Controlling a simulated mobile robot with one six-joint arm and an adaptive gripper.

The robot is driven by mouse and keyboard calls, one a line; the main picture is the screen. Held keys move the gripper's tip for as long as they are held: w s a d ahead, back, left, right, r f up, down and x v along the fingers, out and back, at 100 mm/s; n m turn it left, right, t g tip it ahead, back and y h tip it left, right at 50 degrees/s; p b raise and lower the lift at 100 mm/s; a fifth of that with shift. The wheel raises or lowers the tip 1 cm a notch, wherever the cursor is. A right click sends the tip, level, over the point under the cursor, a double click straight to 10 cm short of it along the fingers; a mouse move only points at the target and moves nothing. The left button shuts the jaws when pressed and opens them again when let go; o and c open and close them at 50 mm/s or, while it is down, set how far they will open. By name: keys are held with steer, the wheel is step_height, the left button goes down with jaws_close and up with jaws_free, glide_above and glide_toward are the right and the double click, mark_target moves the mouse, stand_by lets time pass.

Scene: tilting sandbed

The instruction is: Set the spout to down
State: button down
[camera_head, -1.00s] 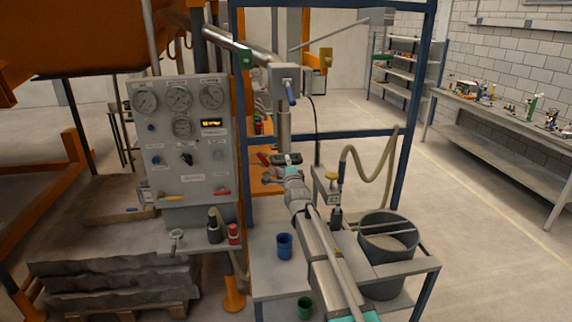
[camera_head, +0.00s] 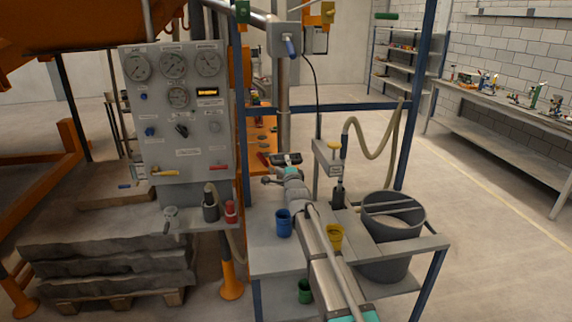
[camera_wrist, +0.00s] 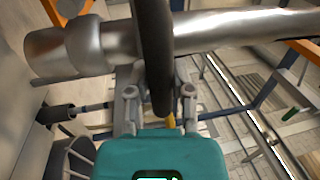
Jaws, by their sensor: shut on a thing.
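The steel spout pipe (camera_head: 283,110) hangs straight down from a grey box (camera_head: 285,40) at the end of an overhead pipe in the head view. My gripper (camera_head: 287,164) is at its lower part, where a dark bar (camera_head: 287,158) shows. In the wrist view a thick steel pipe (camera_wrist: 225,28) with a wider collar at its left end crosses the picture. A dark handle bar (camera_wrist: 153,60) runs in front of it and down between the fingers of my gripper (camera_wrist: 160,92). My gripper is shut on this bar. The exact grip is partly hidden.
A gauge panel (camera_head: 180,115) stands to the left. A blue cup (camera_head: 284,223), a yellow cup (camera_head: 334,237) and a grey bucket (camera_head: 393,250) are by my arm. Blue frame posts (camera_head: 416,100) stand close around. The floor at right is clear.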

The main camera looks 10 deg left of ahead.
steer(key=shift+f+b, duration=2.4)
steer(key=shift+f, duration=0.55)
steer(key=shift+c, duration=2.4)
jaws_free()
steer(key=shift+s, duration=0.1)
